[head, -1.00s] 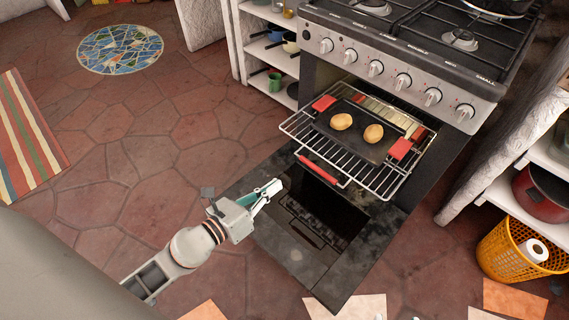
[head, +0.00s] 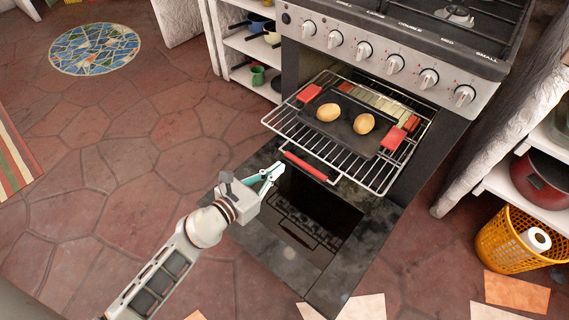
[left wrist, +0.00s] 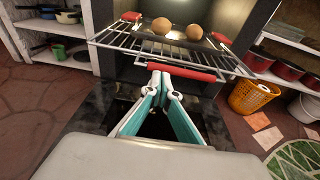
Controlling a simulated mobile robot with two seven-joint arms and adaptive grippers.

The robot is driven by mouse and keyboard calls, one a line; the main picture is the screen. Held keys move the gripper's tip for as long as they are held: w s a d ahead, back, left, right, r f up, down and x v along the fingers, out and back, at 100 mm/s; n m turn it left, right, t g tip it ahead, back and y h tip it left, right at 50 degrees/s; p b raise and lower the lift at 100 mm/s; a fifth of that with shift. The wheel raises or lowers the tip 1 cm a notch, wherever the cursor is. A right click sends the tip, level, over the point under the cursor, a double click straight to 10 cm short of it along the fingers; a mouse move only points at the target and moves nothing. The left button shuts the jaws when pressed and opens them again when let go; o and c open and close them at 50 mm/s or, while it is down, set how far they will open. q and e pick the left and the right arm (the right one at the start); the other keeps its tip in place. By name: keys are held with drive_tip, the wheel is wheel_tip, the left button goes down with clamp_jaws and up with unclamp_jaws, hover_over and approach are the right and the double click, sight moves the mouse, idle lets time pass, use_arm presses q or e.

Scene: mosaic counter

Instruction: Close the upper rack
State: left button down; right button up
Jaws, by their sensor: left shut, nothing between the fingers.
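The upper rack (head: 279,124) is a wire shelf pulled out of the oven, with a red handle (head: 304,166) at its front. A dark tray (head: 342,143) with red grips and two round, bread-like pieces lies on it. My left gripper (head: 277,168) is shut and empty, just left of the red handle and above the open oven door (head: 365,250). In the left wrist view, its fingertips (left wrist: 165,72) point at the red handle (left wrist: 180,72) and overlap its lower edge; contact is unclear. My right gripper is not in view.
The stove front with knobs (head: 394,64) stands above the oven. Shelves with cups and pans (head: 258,76) are at the left. A yellow basket (head: 505,243) and a red pot (head: 540,183) are at the right. The tiled floor (head: 110,185) at left is open.

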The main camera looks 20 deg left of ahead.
sight(291, 159)
use_arm(q)
drive_tip(key=b+x, duration=0.1)
drive_tip(key=x, duration=0.2)
drive_tip(key=shift+w+d+f, duration=0.1)
drive_tip(key=shift+w, duration=0.1)
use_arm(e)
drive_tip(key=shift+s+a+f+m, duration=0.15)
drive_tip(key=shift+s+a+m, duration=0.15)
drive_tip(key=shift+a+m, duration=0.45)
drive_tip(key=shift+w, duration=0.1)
use_arm(q)
drive_tip(key=shift+w, duration=0.1)
